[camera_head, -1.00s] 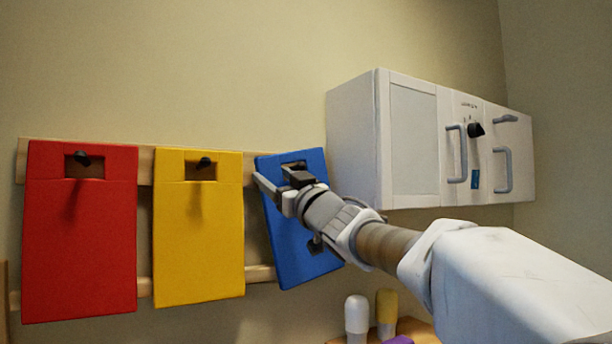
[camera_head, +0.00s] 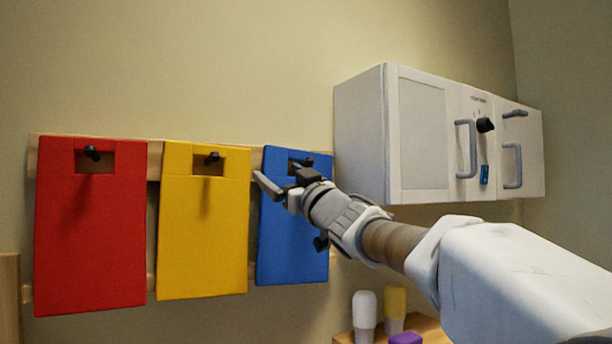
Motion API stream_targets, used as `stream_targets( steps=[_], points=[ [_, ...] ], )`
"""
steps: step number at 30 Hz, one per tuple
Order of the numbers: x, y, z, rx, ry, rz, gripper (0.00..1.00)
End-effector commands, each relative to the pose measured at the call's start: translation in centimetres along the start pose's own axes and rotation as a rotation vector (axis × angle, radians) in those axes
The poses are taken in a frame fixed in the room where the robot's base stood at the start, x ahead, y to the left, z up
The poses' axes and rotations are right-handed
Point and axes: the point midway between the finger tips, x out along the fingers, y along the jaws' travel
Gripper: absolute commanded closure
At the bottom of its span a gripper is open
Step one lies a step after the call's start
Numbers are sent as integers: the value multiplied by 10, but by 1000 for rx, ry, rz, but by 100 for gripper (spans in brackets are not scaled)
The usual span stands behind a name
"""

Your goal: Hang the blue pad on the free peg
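The blue pad (camera_head: 290,245) hangs upright at the right end of the wooden rack, with its cut-out slot near the top. A dark peg end (camera_head: 308,161) shows at that slot, partly hidden by my gripper. My gripper (camera_head: 279,176) is in front of the pad's upper part, with its two fingers spread apart and nothing seen between them. Whether a finger touches the pad, I cannot tell. The red pad (camera_head: 90,240) and the yellow pad (camera_head: 203,235) hang on their own black pegs to the left.
A white wall cabinet (camera_head: 420,135) with grey handles is close on the right of the blue pad. Below, a wooden surface (camera_head: 432,329) holds a white bottle (camera_head: 364,312), a yellow bottle (camera_head: 395,303) and a purple item (camera_head: 406,339). The wall above the pads is clear.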

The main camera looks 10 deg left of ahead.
Motion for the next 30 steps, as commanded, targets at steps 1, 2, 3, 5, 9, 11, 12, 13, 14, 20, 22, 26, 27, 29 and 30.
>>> stream_targets(
  steps=[1,2,3,5,9,11,12,13,14,20,22,26,27,29,30],
  points=[
    [0,2,-2,-2,3,4,1],
    [0,2,-2,-2,3,4,1],
    [0,3,-2,-2,3,5,1],
    [0,3,-3,-3,4,5,1],
    [-2,4,-3,-3,4,6,1],
    [-6,4,-3,-3,4,7,1],
    [-9,4,-3,-4,5,8,1],
    [-12,4,-2,-3,4,8,1],
    [-16,4,-2,-3,3,8,1],
    [-55,4,-1,-3,3,9,1],
    [-69,2,0,-2,3,7,1],
    [-97,2,0,-2,2,6,1],
    [-106,1,-1,-2,3,5,1],
    [-119,1,0,-1,3,4,1],
    [-127,1,0,-2,2,4,1]
  ],
)
